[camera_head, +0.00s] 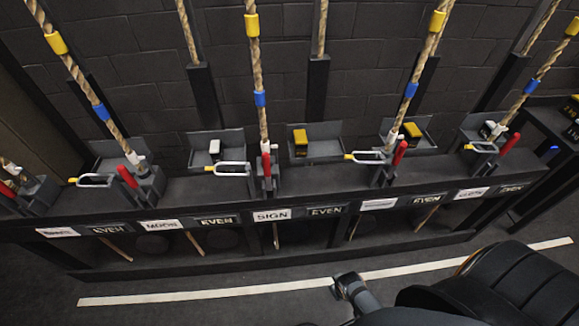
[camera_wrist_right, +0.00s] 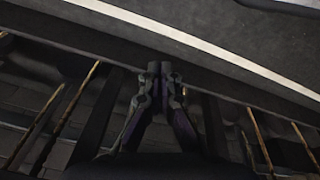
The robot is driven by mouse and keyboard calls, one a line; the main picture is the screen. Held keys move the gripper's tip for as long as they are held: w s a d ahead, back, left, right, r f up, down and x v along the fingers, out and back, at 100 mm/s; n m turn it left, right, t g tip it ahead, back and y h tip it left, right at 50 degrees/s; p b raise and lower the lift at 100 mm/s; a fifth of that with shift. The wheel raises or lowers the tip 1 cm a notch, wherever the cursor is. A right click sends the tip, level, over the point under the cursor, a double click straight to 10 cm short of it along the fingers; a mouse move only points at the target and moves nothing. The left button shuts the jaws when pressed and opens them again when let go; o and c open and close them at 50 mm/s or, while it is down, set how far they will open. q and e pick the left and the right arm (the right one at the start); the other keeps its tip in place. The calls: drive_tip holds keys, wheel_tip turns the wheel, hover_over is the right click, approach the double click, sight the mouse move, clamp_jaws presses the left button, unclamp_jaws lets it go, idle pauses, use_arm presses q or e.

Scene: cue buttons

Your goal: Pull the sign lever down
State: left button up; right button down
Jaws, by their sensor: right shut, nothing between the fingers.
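The sign lever (camera_head: 267,165) has a red handle and stands about upright at the middle of the rail, beside a rope. The white SIGN label (camera_head: 272,215) is on the rail's front face just below it. My right arm shows at the lower middle of the head view, well below the lever and apart from it. In the right wrist view my right gripper (camera_wrist_right: 161,70) is shut and empty, its fingers together over the dark rail structure. The sign lever cannot be made out in the wrist view. My left gripper is not in view.
Other red levers stand along the rail, at the left (camera_head: 127,176) and right (camera_head: 400,153), each beside a rope with yellow and blue bands. Small boxes sit on grey trays behind. A white floor line (camera_head: 220,293) crosses clear floor.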

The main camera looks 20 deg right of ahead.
drive_tip(key=w+a+r+m+t+y+b, duration=0.1)
drive_tip(key=w+a+r+t+y+b, duration=0.3)
drive_tip(key=r, duration=0.6)
drive_tip(key=w+a+r+m+t+y+b, duration=0.1)
drive_tip(key=w+a+r+b, duration=0.1)
drive_tip(key=w+r, duration=0.6)
drive_tip(key=w+a+r+t+y+b, duration=0.2)
drive_tip(key=w+a+r+t+y, duration=0.15)
drive_tip(key=r, duration=0.75)
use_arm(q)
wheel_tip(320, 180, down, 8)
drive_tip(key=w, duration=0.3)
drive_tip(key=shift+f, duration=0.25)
use_arm(e)
drive_tip(key=w+d+r+m+t, duration=0.2)
drive_tip(key=w+d+r+m, duration=0.1)
drive_tip(key=w+r+m, duration=0.1)
drive_tip(key=w+d+r+m+t, duration=0.3)
drive_tip(key=w+d+r+m, duration=0.1)
drive_tip(key=r+m, duration=0.3)
wheel_tip(320, 180, up, 2)
drive_tip(key=shift+w+r+y, duration=0.15)
drive_tip(key=shift+w+y, duration=0.2)
